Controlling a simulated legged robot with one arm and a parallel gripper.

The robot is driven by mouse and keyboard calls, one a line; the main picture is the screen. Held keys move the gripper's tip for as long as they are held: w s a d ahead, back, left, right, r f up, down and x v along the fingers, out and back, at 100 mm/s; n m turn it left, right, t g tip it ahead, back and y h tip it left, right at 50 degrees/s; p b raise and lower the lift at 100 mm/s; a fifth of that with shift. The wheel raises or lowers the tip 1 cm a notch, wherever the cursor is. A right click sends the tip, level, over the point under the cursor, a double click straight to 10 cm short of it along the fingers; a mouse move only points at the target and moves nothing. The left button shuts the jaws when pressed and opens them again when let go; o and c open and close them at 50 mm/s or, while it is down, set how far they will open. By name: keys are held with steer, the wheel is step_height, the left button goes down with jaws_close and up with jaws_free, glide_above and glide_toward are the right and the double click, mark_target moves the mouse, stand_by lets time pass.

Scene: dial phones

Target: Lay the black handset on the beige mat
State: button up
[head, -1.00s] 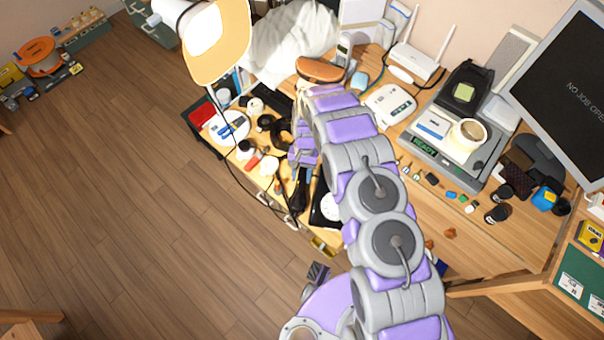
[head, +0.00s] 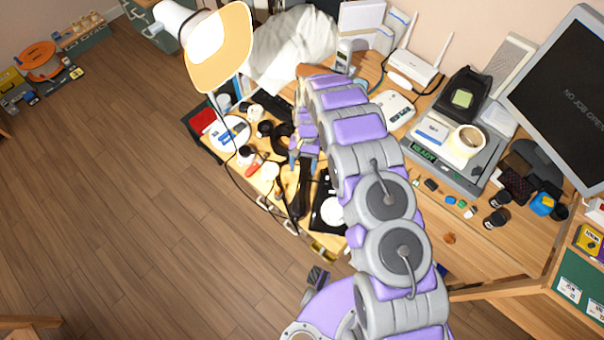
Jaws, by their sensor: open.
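The black handset (head: 304,187) lies lengthwise near the front edge of the desk, beside a black dial phone with a white dial (head: 333,213). My gripper (head: 303,158) is open at the far end of the handset. I cannot tell whether the fingers touch it or are above it. My arm hides part of the phone and the desk behind it. I cannot make out the beige mat among the crowded things.
A desk lamp (head: 222,45) overhangs the left side. Several small items and a red-and-white object (head: 254,168) crowd the desk's left part. A grey machine (head: 450,140), a router (head: 413,64) and a monitor (head: 565,98) stand to the right. Open floor lies at left.

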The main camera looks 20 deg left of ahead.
steer(key=v, duration=0.5)
steer(key=shift+d+r, duration=0.15)
steer(key=shift+w, duration=0.1)
steer(key=w+d+r+m, duration=0.1)
steer(key=d+r, duration=0.5)
steer(key=r, duration=0.2)
steer(key=w+d+r, duration=0.1)
steer(key=d+r, duration=0.5)
steer(key=r, duration=0.3)
steer(key=s+d+r+t, duration=0.1)
steer(key=s+d+r, duration=0.5)
steer(key=d+r, duration=0.45)
steer(key=s+d+r, duration=0.2)
steer(key=s+d, duration=0.2)
steer(key=s, duration=0.4)
steer(key=s+d+r+m+t, duration=0.1)
steer(key=s+d+r, duration=0.2)
steer(key=s+d, duration=0.2)
steer(key=s+d+r+m+y, duration=0.1)
steer(key=s+d, duration=0.3)
steer(key=s, duration=0.8)
steer(key=shift+d+r, duration=0.2)
steer(key=shift+r, duration=0.55)
